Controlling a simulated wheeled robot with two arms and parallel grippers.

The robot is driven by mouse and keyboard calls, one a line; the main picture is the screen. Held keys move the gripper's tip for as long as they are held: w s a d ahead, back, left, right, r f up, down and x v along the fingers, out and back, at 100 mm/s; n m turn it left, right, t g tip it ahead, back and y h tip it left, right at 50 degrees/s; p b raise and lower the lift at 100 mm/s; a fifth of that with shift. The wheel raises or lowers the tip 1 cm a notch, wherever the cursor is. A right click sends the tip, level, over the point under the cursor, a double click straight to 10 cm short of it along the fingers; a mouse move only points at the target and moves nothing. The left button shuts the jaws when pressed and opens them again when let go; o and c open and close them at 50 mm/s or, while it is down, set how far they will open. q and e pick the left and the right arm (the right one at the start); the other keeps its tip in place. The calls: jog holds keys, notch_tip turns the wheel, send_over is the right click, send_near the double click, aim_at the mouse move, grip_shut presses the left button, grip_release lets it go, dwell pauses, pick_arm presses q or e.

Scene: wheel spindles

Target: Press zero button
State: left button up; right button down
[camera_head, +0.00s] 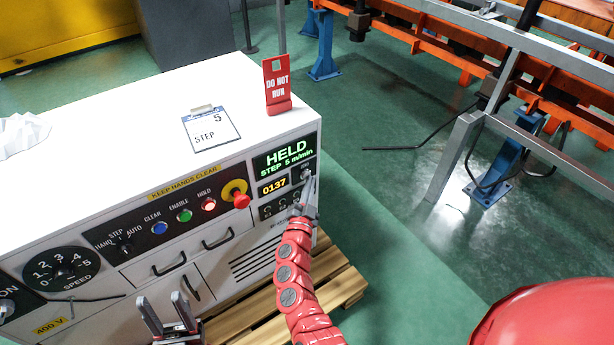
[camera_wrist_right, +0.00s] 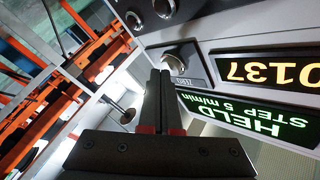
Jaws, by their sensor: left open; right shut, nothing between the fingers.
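The zero button (camera_wrist_right: 181,57) is a round knob on the dark panel, with a small label under it partly legible as ZERO. In the head view the button (camera_head: 305,173) sits right of the yellow counter display (camera_head: 272,186), which reads 0137. My right gripper (camera_head: 310,187) is shut and empty, its fingertips close to the button. In the right wrist view the shut fingers (camera_wrist_right: 160,76) point toward the button; I cannot tell whether they touch it. My left gripper (camera_head: 165,307) is open and empty in front of the cabinet's lower drawers.
The white cabinet (camera_head: 120,100) carries a green HELD display (camera_head: 284,160), a red stop button (camera_head: 241,200) and several coloured buttons. A wooden pallet (camera_head: 340,280) lies below.

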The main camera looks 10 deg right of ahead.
jog(key=shift+w, duration=0.1)
dwell(0.5)
jog(key=shift+s+d+p, duration=0.25)
jog(key=shift+s+p, duration=0.1)
jog(key=shift+s, duration=0.4)
jog(key=s, duration=0.1)
jog(key=s+d, duration=0.1)
jog(key=s, duration=0.1)
jog(key=s+p, duration=0.1)
jog(key=shift+s+d, duration=0.35)
dwell(0.5)
